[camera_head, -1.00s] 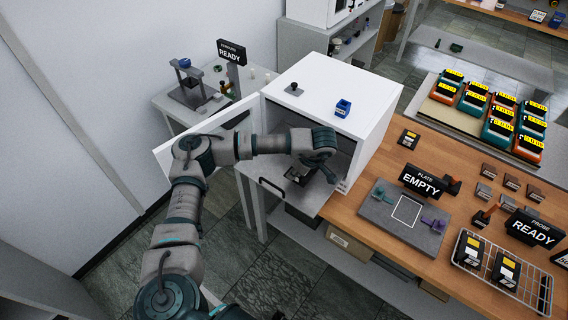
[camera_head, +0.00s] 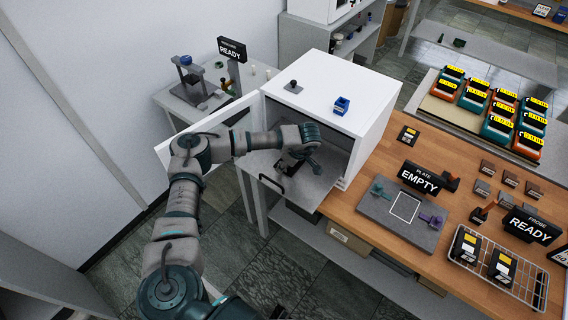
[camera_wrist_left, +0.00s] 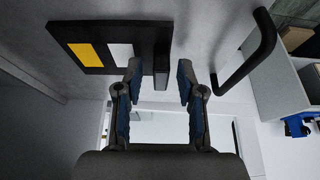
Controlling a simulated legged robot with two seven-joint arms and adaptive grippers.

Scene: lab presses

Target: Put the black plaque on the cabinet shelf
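The black plaque (camera_wrist_left: 95,45), with a yellow and a pale square on its face, lies on a grey surface in the left wrist view. In the head view it is a small dark shape (camera_head: 286,167) on the grey shelf (camera_head: 312,187) at the mouth of the white cabinet (camera_head: 330,97). My left gripper (camera_wrist_left: 160,72) is open, its fingers apart. A dark upright block (camera_wrist_left: 162,66) at the plaque's right end shows between the fingertips, with gaps on both sides. In the head view the left gripper (camera_head: 306,163) is over the shelf, beside the plaque. My right gripper is out of view.
The cabinet door (camera_head: 205,130) stands open at the left, behind my arm. A black handle (camera_head: 271,185) is at the shelf's front. A blue item (camera_head: 342,106) sits on the cabinet top. The wooden bench (camera_head: 375,165) at right holds a grey plate fixture (camera_head: 378,207) and signs.

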